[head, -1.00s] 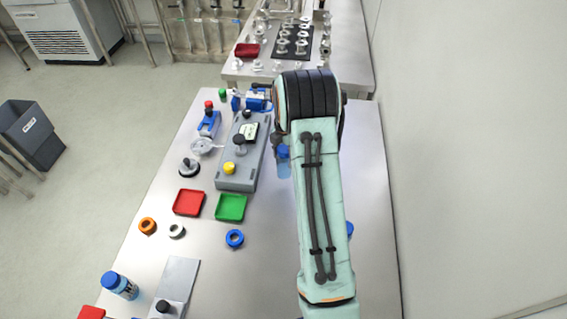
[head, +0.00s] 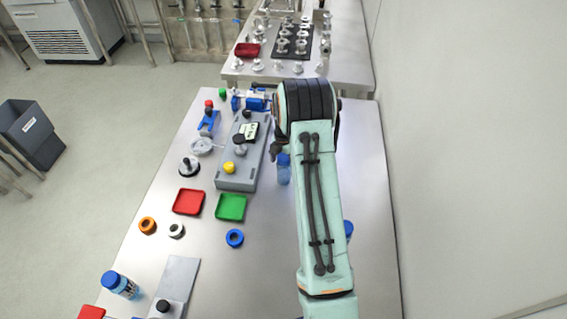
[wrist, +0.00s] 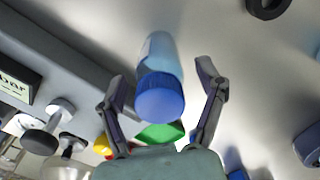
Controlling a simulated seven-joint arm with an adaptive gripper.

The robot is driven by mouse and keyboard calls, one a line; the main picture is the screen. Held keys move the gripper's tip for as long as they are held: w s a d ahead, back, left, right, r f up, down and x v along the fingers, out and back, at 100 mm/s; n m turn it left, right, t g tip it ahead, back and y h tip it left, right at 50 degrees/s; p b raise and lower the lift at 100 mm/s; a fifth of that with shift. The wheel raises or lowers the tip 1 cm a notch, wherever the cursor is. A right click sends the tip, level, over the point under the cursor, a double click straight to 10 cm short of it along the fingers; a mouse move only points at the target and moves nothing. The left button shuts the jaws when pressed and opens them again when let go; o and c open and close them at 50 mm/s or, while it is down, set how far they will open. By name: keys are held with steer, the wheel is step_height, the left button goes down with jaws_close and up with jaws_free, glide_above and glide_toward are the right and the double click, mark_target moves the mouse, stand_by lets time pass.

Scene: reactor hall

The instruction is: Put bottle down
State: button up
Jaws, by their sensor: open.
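The clear bottle with a blue cap (head: 284,172) appears upright on the bench, just left of my arm in the head view. In the wrist view the bottle (wrist: 161,72) lies between my two fingers, its blue cap towards the camera. My gripper (wrist: 165,88) is open, with a visible gap between each finger and the bottle. In the head view my gripper is mostly hidden by my arm. The contact of the bottle's base with the bench is not clearly visible.
Left of the bottle is a grey device (head: 240,170) with a yellow knob. Red (head: 188,202) and green (head: 231,208) trays and a blue ring (head: 235,238) lie nearer. Another blue-capped bottle (head: 120,285) is front left. A blue object (head: 348,229) is partly hidden by my arm.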

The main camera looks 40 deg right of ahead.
step_height(320, 180, up, 12)
steer(key=shift+f, duration=0.1)
steer(key=shift+a+r, duration=0.1)
steer(key=shift+r, duration=0.25)
steer(key=s+a+r+m, duration=0.5)
steer(key=s+a+m, duration=0.25)
steer(key=a, duration=0.25)
steer(key=s+a+r+m, duration=0.4)
steer(key=s+a+m, duration=0.2)
steer(key=s+a, duration=0.4)
steer(key=s+a+f+m, duration=0.2)
steer(key=s+a+m, duration=0.2)
steer(key=s, duration=0.5)
steer(key=shift+a+m+y, duration=0.25)
steer(key=shift+m+y, duration=0.15)
steer(key=shift+m, duration=0.35)
steer(key=shift+o, duration=0.5)
steer(key=shift+w, duration=0.1)
